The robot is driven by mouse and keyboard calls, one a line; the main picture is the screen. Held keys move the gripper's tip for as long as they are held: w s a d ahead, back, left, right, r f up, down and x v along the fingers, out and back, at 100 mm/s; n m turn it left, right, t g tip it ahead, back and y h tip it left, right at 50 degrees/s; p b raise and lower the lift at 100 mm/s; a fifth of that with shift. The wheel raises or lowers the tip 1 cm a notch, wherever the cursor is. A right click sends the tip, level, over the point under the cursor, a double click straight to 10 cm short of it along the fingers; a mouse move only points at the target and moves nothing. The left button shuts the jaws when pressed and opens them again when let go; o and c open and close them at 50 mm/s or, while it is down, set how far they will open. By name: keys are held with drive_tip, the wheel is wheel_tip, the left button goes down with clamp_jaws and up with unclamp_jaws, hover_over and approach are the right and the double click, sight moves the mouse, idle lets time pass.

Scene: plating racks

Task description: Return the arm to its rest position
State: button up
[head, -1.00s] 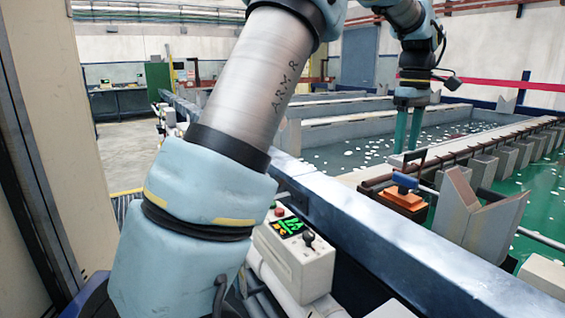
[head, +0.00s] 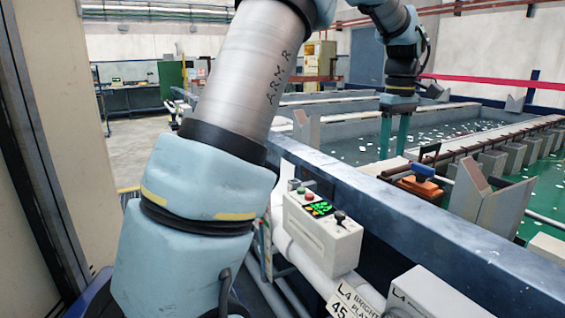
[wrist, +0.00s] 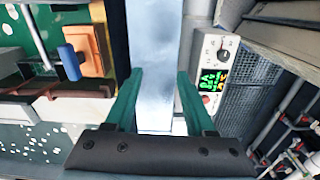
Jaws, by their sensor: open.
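My gripper (head: 394,136) hangs from my raised arm at the upper right of the head view, its two green fingers pointing down. It is open and empty; in the wrist view the green fingers (wrist: 158,95) stand apart with nothing between them. Behind them in that view is the blue-grey top of the tank's edge beam (wrist: 158,50). My arm's light-blue and grey links fill the left middle of the head view.
A white control box (head: 322,232) with a lit green display sits beside the edge beam (head: 400,215). An orange block with a blue handle (head: 420,184) stands by the tank. Green liquid (head: 540,205) lies at the right. A tan panel (head: 60,120) stands close at the left.

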drive_tip(key=a+f+m, duration=0.1)
drive_tip(key=a+f, duration=0.1)
drive_tip(key=a, duration=0.3)
drive_tip(key=a+f+m, duration=0.1)
drive_tip(key=a+f, duration=0.2)
drive_tip(key=a, duration=0.3)
drive_tip(key=a+f, duration=0.2)
drive_tip(key=a, duration=0.4)
drive_tip(key=shift+s+a+f+m+t, duration=0.25)
drive_tip(key=shift+s+m+t, duration=0.05)
drive_tip(key=shift+s+m, duration=0.1)
drive_tip(key=s+a+f+m, duration=0.1)
drive_tip(key=s+a+f, duration=0.3)
drive_tip(key=a, duration=0.3)
drive_tip(key=s+a+f+m, duration=0.2)
drive_tip(key=s+a+f, duration=0.1)
drive_tip(key=s+a, duration=0.4)
drive_tip(key=shift+s+a+f+t, duration=0.15)
drive_tip(key=shift+a+f+t, duration=0.25)
drive_tip(key=shift+a, duration=0.1)
